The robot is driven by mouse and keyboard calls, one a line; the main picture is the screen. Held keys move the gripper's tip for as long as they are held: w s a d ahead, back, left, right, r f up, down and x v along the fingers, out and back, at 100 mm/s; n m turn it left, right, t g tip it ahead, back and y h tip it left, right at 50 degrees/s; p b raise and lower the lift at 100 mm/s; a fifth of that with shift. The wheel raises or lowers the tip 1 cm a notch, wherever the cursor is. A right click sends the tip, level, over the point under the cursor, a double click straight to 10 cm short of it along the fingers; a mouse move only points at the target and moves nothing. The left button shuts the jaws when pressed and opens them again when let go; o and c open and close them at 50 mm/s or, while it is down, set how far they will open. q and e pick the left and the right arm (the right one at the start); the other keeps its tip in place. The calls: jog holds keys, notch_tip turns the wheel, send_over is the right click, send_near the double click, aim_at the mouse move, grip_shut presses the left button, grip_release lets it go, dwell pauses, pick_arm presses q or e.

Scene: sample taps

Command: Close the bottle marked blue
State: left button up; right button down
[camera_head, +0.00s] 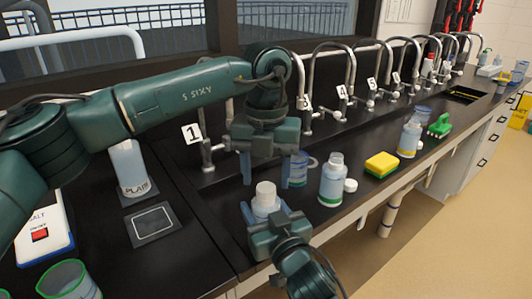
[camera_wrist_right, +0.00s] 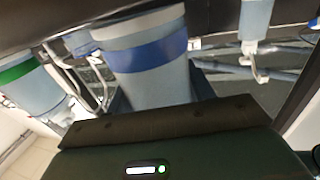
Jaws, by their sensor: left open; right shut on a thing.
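The bottle marked blue (camera_head: 262,208) is a pale bottle with a white top (camera_head: 265,189), either a cap or its bare neck; I cannot tell whether a cap is screwed tight. My right gripper (camera_head: 272,222) is shut on its body from the front. The right wrist view shows the held bottle's blue band (camera_wrist_right: 152,56) close up. In the head view the band is hidden by my gripper. My left gripper (camera_head: 266,178) points down above the bottle, open and empty, with its fingers spread on either side over the top.
A green-banded bottle (camera_head: 332,184) stands to the right, a white cap (camera_head: 350,185) beside it. A blue-marked container (camera_head: 298,170) stands behind. A yellow sponge (camera_head: 381,164) and a yellow-banded bottle (camera_head: 408,141) are further right. Numbered taps (camera_head: 207,150) line the back.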

pick_arm(q)
jog(key=shift+f, duration=1.1)
jog(key=shift+c, duration=0.5)
jog(key=c, duration=0.9)
jog(key=m, duration=0.8)
jog(key=o, duration=1.1)
jog(key=shift+o, duration=0.2)
jog(key=shift+r, duration=0.1)
